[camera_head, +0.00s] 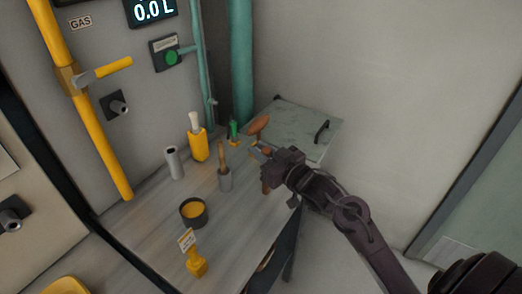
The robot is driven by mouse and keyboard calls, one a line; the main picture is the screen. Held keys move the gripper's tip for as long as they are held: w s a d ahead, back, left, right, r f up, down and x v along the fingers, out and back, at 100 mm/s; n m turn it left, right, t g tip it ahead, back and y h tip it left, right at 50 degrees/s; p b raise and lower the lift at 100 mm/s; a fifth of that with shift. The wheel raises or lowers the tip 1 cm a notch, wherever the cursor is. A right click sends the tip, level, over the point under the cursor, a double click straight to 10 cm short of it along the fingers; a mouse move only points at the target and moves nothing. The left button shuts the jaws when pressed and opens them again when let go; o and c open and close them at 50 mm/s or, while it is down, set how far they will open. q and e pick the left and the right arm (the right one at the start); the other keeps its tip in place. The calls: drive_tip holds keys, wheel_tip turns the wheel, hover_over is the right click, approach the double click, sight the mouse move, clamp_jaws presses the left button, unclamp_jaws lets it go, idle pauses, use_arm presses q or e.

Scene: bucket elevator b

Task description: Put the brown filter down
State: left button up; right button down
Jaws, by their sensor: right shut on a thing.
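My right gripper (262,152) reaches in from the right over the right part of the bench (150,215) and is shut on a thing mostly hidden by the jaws. A brown rounded piece (258,125) shows just beyond the fingertips, and a brown lower piece (266,187) shows just below the gripper. I cannot tell whether these two are one thing, or whether the lower end touches the bench. My left gripper is not in view.
On the bench stand a grey tube (174,163), a yellow holder (198,147), a grey cup with a wooden handle (225,180), a dark round pot (193,212) and a yellow tagged piece (196,265). A grey-green lidded box (305,130) stands behind.

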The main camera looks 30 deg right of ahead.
drive_tip(key=c, duration=1.3)
unclamp_jaws()
drive_tip(key=shift+f, duration=0.1)
drive_tip(key=shift+c, duration=0.2)
drive_tip(key=shift+r, duration=0.25)
drive_tip(key=b+v, duration=0.2)
drive_tip(key=v, duration=1)
drive_tip(key=shift+f, duration=0.15)
